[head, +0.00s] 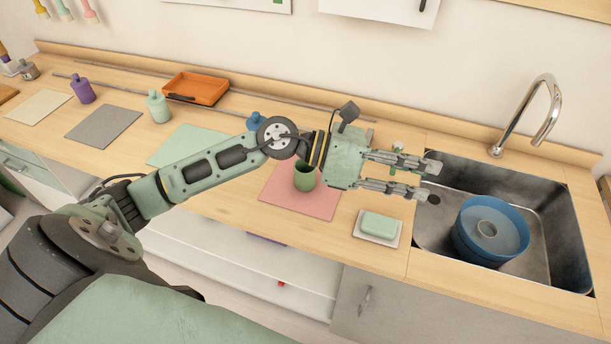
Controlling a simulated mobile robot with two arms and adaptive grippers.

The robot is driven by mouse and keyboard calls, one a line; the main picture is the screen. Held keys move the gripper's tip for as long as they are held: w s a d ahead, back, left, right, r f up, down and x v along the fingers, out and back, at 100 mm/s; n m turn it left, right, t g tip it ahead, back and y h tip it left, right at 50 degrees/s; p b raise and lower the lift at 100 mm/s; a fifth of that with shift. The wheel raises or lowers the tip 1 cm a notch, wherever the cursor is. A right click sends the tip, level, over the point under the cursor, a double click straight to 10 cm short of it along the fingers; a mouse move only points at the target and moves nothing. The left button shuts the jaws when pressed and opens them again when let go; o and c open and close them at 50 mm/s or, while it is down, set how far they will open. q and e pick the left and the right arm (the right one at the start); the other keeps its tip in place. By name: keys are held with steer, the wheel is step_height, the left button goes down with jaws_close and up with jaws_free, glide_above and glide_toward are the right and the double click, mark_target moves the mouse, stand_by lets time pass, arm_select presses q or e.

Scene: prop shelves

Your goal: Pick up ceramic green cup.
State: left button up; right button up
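A green cup (305,177) stands upright on a pink mat (291,202) on the wooden counter. My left gripper (435,181) reaches in from the left, past the cup, with its fingertips over the left edge of the sink. Its two fingers are spread apart with nothing between them. The gripper's palm is just right of the cup in the picture and hides a little of the cup's upper right side. The gripper looks to be above the counter, apart from the cup. My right gripper is not in view.
A metal sink (565,240) holds a blue basin (467,238), with a faucet (541,110) behind. A green soap bar (379,225) lies on a dish right of the mat. Purple (83,90) and pale green (158,107) bottles and an orange tray (198,88) stand left.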

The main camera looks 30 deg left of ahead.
arm_select(q)
steer(key=a+f+m+g+y, duration=0.35)
steer(key=a+f+y, duration=0.3)
steer(key=a, duration=0.35)
steer(key=m+y, duration=0.2)
steer(key=y, duration=0.4)
glide_toward(301, 173)
steer(key=f, duration=0.2)
steer(key=shift+g, duration=0.25)
steer(key=p+x, duration=0.1)
steer(key=x, duration=0.2)
steer(key=w+p+x, duration=0.1)
steer(key=p+x, duration=0.1)
steer(key=x, duration=0.1)
steer(key=shift+d, duration=0.3)
steer(key=shift+w+d+f, duration=0.1)
steer(key=shift+w+f, duration=0.05)
steer(key=shift+f, duration=0.3)
steer(key=c, duration=0.6)
jaws_close()
steer(key=shift+r, duration=0.1)
